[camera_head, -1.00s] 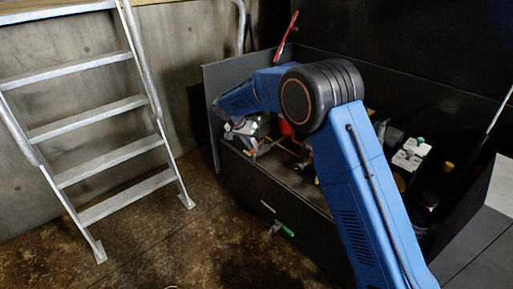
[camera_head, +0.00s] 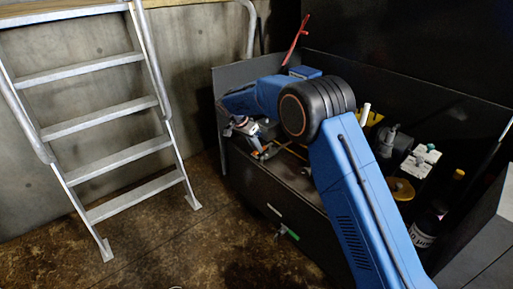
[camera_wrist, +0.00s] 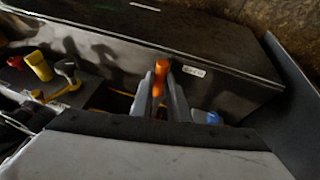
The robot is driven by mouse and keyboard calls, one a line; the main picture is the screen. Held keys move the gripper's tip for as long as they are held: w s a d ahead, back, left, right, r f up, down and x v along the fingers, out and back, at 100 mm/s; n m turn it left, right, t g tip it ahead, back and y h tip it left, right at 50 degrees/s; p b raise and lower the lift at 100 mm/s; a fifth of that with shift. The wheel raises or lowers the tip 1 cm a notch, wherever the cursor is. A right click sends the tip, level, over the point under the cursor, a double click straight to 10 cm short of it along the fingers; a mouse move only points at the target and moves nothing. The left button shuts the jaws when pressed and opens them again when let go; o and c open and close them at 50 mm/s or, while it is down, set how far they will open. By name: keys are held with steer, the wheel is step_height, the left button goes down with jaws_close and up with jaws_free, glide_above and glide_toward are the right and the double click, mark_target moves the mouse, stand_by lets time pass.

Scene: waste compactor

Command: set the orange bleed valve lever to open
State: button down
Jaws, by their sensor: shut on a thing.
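The orange bleed valve lever (camera_wrist: 160,78) stands between the two grey fingers of my gripper (camera_wrist: 161,90) in the wrist view. The fingers are closed on it, and its orange end sticks out past their tips. The lever's pivot and valve body are hidden behind the fingers and my wrist, so I cannot tell its setting. In the head view my gripper (camera_head: 263,152) is low inside the dark bin, close to its front wall. My arm hides much of that area.
The dark bin (camera_head: 262,180) holds yellow and red handles (camera_wrist: 40,65), a white-topped block (camera_head: 427,155) and a can (camera_head: 424,230). A red lever (camera_head: 297,38) rises at the back. A metal ladder (camera_head: 100,128) stands left. Floor in front is clear.

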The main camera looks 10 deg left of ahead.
steer(key=c, duration=1.7)
jaws_free()
steer(key=v, duration=1.7)
steer(key=shift+a+r, duration=0.1)
steer(key=shift+r, duration=0.05)
